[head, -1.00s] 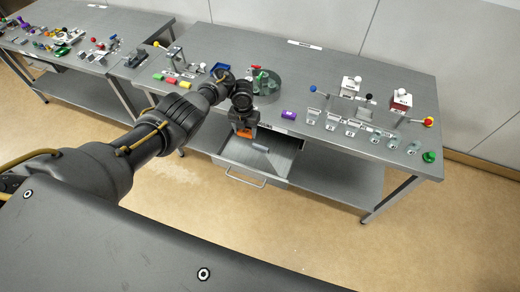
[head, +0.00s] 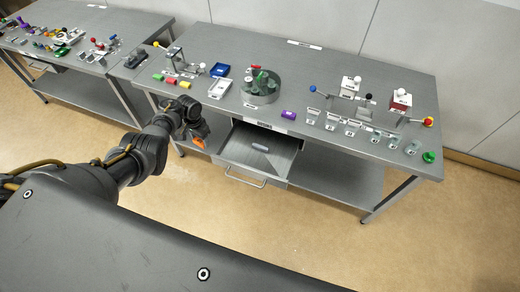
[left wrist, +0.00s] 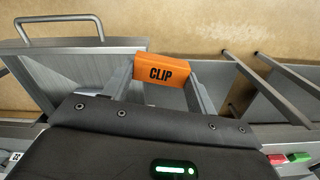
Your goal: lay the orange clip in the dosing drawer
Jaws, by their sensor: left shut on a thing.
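The orange clip (left wrist: 162,72), marked CLIP, is held between the fingers of my left gripper (left wrist: 162,85) in the left wrist view. In the head view the orange clip (head: 198,142) shows at the tip of my left gripper (head: 198,136), left of the drawer and in front of the table edge. The dosing drawer (head: 278,168) is pulled open below the table top, with a front handle. A small grey cylindrical thing (head: 260,147) lies in it toward the back. My right gripper is not in view.
Several small labelled cups line the right front edge. A lower shelf (head: 340,180) lies right of the drawer.

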